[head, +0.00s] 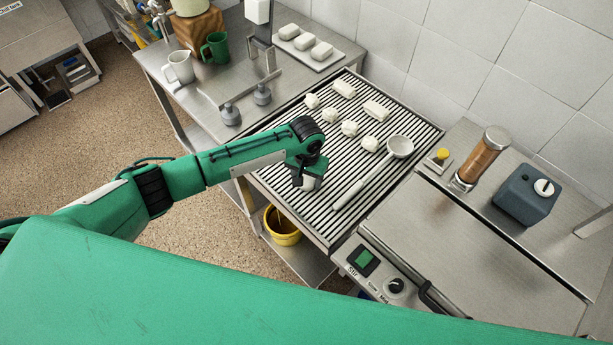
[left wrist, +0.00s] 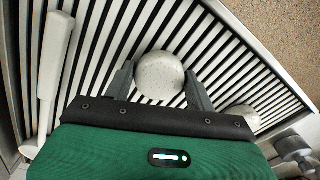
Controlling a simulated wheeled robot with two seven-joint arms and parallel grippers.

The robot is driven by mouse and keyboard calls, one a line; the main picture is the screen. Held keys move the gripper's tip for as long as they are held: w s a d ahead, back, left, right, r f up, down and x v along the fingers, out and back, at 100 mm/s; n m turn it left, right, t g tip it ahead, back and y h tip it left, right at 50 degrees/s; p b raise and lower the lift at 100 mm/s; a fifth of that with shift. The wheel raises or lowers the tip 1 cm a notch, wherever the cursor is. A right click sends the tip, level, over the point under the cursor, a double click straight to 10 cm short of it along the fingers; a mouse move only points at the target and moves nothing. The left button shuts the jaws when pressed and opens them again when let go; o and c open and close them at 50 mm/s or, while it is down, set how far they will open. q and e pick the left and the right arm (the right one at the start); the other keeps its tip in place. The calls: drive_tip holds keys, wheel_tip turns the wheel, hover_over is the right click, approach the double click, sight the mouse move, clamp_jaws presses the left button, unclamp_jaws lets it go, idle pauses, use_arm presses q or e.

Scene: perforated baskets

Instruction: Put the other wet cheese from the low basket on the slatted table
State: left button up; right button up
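A round white wet cheese (left wrist: 160,76) sits between the two fingers of my left gripper (left wrist: 160,84) in the left wrist view, both fingers against its sides. In the head view my left gripper (head: 305,180) points down over the near left part of the slatted table (head: 275,178), with the white cheese (head: 312,184) just showing at its fingers. Whether the cheese touches the slats is unclear. The low basket is not visible. My right gripper is out of view.
A long-handled ladle (head: 399,147) lies on the slats right of my gripper. Grey weights (head: 262,94) stand on the steel counter to the left. A tray (head: 327,60) of white blocks is at the back. A yellow bucket (head: 284,238) stands below. Slats between gripper and ladle are clear.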

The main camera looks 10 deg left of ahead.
sight(307, 179)
use_arm(q)
drive_tip(key=o, duration=0.3)
drive_tip(key=shift+r, duration=0.1)
wheel_tip(307, 179, up, 12)
drive_tip(key=shift+r+b, duration=0.1)
drive_tip(key=shift+b, duration=1.15)
